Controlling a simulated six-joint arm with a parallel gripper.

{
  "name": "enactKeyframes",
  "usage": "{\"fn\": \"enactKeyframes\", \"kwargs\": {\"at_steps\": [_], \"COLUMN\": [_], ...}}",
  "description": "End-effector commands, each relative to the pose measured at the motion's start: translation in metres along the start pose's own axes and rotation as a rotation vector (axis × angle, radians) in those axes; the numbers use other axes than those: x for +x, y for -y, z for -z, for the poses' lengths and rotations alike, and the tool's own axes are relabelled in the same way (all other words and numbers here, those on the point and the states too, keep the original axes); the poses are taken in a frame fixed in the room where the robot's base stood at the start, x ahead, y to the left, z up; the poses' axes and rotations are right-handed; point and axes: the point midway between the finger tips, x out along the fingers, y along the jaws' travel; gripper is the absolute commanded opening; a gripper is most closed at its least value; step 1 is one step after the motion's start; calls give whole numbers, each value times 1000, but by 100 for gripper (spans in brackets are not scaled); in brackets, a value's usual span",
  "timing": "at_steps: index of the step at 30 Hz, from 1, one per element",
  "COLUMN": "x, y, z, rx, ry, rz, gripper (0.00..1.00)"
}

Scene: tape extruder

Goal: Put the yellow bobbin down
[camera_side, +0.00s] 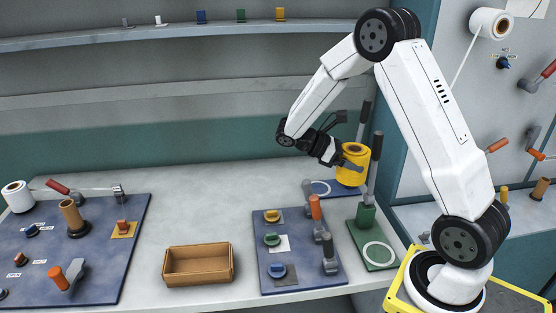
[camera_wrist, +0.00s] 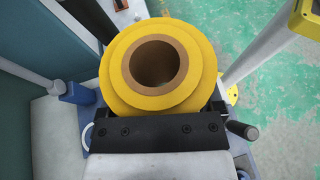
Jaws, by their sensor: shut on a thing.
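The yellow bobbin (camera_side: 353,165) is a yellow roll with a brown hollow core. My gripper (camera_side: 338,163) is shut on it and holds it at the back right of the table. In the wrist view the bobbin (camera_wrist: 160,65) fills the upper middle, seen into its core, with the black gripper body (camera_wrist: 157,132) against its near side. The fingertips are mostly hidden by the bobbin. In the side view the bobbin is just above or at a blue plate with a white ring (camera_side: 320,188); I cannot tell whether it touches.
A green stand with a dark-handled post (camera_side: 370,180) is close to the right of the bobbin, and another dark handle (camera_side: 362,118) rises behind. A blue panel with knobs and levers (camera_side: 297,270) lies in front. An open brown box (camera_side: 198,265) stands to the left. The table's middle (camera_side: 200,215) is clear.

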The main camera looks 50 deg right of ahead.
Motion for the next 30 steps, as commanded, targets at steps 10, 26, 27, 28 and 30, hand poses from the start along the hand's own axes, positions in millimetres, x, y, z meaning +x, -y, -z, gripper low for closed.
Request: {"fn": "enactKeyframes", "kwargs": {"at_steps": [10, 26, 27, 28, 30], "x": [-3, -25, -28, -27, -24], "y": [-49, -94, -97, -98, -97], "z": [-32, -61, -63, -61, -52], "rx": [-147, -278, -286, -291, -293], "ry": [-2, 1, 0, 2, 3], "rz": [-366, -680, -699, -704, -700], "gripper": [17, 17, 17, 17, 17]}}
